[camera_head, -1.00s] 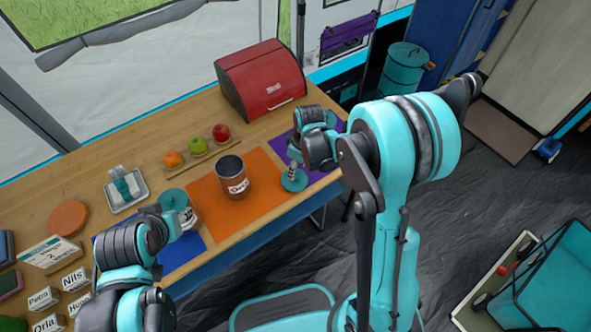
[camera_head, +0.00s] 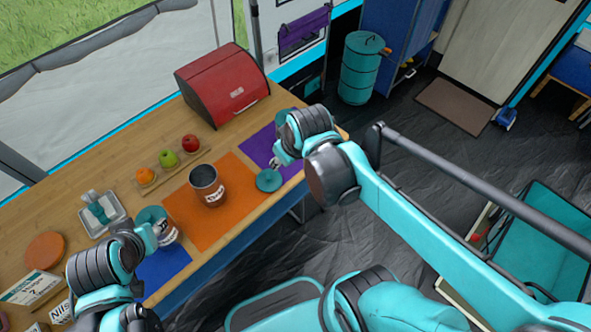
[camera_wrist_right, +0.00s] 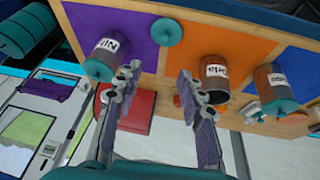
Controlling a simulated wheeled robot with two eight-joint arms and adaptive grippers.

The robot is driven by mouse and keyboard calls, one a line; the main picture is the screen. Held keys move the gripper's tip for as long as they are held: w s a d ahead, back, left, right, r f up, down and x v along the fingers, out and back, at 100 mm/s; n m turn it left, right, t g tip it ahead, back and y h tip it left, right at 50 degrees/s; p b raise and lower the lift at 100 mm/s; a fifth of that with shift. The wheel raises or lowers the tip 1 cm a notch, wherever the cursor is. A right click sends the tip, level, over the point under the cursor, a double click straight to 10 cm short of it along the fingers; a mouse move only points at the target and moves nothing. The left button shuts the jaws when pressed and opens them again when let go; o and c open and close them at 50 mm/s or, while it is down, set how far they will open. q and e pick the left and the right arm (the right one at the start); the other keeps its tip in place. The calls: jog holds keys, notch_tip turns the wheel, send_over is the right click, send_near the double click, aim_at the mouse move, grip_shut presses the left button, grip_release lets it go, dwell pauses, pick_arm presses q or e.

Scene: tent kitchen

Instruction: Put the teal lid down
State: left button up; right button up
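A round teal lid with a centre knob (camera_head: 268,180) is at the purple mat's edge beside the orange mat. It also shows in the right wrist view (camera_wrist_right: 167,32), apparently flat on the mat. My right gripper (camera_head: 275,163) is just beside and above it. In the right wrist view its fingers (camera_wrist_right: 158,73) are spread with nothing between them, and the lid is beyond the tips. An open dark jar (camera_head: 208,186) stands upright on the orange mat. My left gripper (camera_head: 150,240) is beside a teal-lidded jar (camera_head: 167,233) at the blue mat; its fingers are unclear.
Another jar with teal on top (camera_wrist_right: 104,58) stands on the purple mat (camera_wrist_right: 128,28), close to my right gripper. A red bread box (camera_head: 222,84) is at the back. Fruit on a board (camera_head: 167,160) and a small tray (camera_head: 103,214) line the table. The orange mat (camera_head: 235,215) has bare room.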

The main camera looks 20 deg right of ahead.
jog(key=s+m, duration=0.1)
jog(key=s, duration=0.1)
jog(key=s+m+t, duration=0.1)
jog(key=s+r+m+t, duration=0.1)
jog(key=s, duration=0.1)
jog(key=shift+s+d, duration=0.25)
jog(key=shift+s, duration=0.1)
pick_arm(q)
jog(key=shift+c, duration=0.3)
dwell(0.5)
